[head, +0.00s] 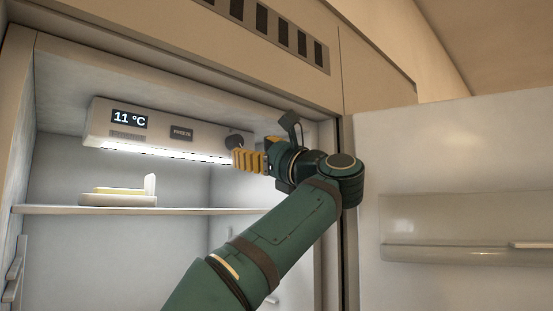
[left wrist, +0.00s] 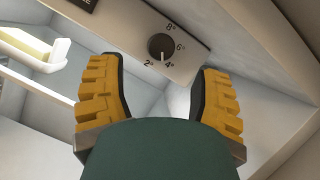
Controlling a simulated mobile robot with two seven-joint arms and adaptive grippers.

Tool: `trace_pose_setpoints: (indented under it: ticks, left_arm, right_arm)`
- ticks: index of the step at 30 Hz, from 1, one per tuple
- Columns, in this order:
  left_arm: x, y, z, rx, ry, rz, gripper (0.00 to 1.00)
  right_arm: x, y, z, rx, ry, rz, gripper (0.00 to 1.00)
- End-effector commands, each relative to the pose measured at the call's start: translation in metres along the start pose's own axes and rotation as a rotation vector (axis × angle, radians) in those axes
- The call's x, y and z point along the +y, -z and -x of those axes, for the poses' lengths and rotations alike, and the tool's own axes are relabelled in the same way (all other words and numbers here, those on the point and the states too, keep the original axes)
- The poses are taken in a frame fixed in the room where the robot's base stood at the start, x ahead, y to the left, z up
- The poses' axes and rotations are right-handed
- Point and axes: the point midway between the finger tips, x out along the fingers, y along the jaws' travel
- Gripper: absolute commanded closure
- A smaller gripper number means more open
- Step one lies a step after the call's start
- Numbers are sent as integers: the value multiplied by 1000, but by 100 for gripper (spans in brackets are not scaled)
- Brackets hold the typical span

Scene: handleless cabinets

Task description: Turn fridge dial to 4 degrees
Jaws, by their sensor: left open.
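The fridge dial (left wrist: 160,46) is a dark round knob on the white control panel, with marks 2°, 4°, 6° and 8° around it. Its white pointer line points down in the left wrist view, between the 2° and 4° marks. In the head view the dial (head: 235,141) shows partly, just above my left gripper's fingers. My left gripper (head: 250,160) has yellow padded fingers. In the left wrist view the gripper (left wrist: 158,70) is open, its fingers spread to either side below the dial, apart from it. My right gripper is not in view.
The panel display (head: 129,118) reads 11 °C. A lit strip runs under the panel. A butter dish (head: 118,200) with something yellow stands on the fridge shelf (head: 185,210). The open fridge door (head: 460,160) is at the right, with a door bin.

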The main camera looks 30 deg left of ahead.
Motion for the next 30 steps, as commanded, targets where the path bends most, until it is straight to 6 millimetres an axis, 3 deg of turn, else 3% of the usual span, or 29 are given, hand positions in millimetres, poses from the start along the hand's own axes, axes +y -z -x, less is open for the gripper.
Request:
trace_pose_setpoints:
  ticks: [6, 12, 22, 23, 24, 30]
  left_arm:
    - [0, 0, 42, -1, 2, 0, 35]
    - [0, 0, 60, 0, 0, 0, 35]
    - [0, 0, 64, 0, -2, 0, 35]
    - [0, 0, 64, 0, -1, 0, 37]
    - [1, 0, 64, 1, -1, -4, 51]
    - [8, -4, 62, 29, 46, -189, 52]
  right_arm:
    - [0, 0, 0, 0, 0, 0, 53]
    - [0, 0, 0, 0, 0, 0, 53]
    - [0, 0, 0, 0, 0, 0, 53]
    - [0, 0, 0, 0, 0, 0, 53]
    - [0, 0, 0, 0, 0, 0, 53]
    - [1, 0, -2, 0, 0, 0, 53]
